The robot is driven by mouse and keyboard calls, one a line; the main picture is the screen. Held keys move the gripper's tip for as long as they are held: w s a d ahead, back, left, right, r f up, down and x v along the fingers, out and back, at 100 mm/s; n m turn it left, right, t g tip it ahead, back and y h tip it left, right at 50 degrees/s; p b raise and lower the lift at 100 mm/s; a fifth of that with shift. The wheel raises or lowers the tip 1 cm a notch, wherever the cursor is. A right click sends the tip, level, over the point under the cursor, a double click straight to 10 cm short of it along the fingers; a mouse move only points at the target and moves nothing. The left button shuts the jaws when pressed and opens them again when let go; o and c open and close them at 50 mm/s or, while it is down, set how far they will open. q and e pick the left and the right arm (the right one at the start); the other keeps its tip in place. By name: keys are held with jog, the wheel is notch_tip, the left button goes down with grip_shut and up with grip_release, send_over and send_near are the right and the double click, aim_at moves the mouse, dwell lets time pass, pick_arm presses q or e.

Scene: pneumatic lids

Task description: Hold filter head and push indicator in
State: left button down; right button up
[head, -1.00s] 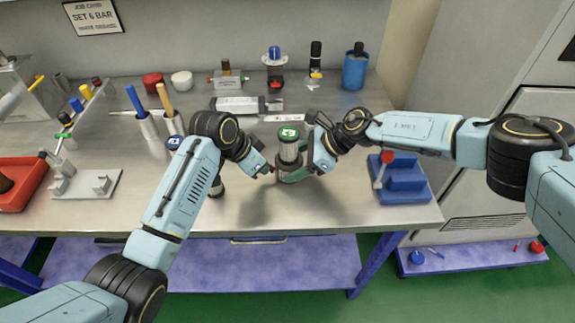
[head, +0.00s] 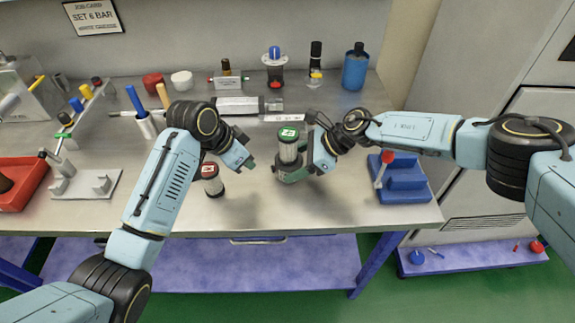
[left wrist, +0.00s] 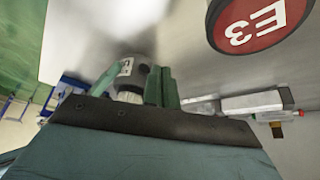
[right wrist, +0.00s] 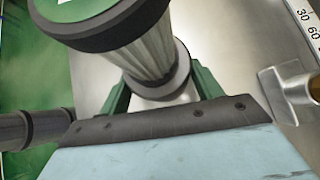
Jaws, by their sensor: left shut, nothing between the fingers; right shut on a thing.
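A clear cylindrical filter with a green cap (head: 288,133) stands upright in the middle of the bench. My right gripper (head: 292,173) is shut on its lower part from the right; the right wrist view shows its ribbed body (right wrist: 150,60) between the fingers. My left gripper (head: 250,163) is shut and empty, just left of this filter and apart from it. In the left wrist view its green fingers (left wrist: 160,86) are together. I cannot make out the indicator on the held filter. A similar filter with a red cap (head: 209,170) stands left of my left gripper; its label reads E3 (left wrist: 262,22).
A blue block with a red knob (head: 405,182) stands at the right. A red tray (head: 28,190) and a light fixture plate (head: 95,187) are at the left.

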pick_arm(q)
jog(key=v, duration=1.2)
pick_arm(e)
jog(key=o, duration=1.1)
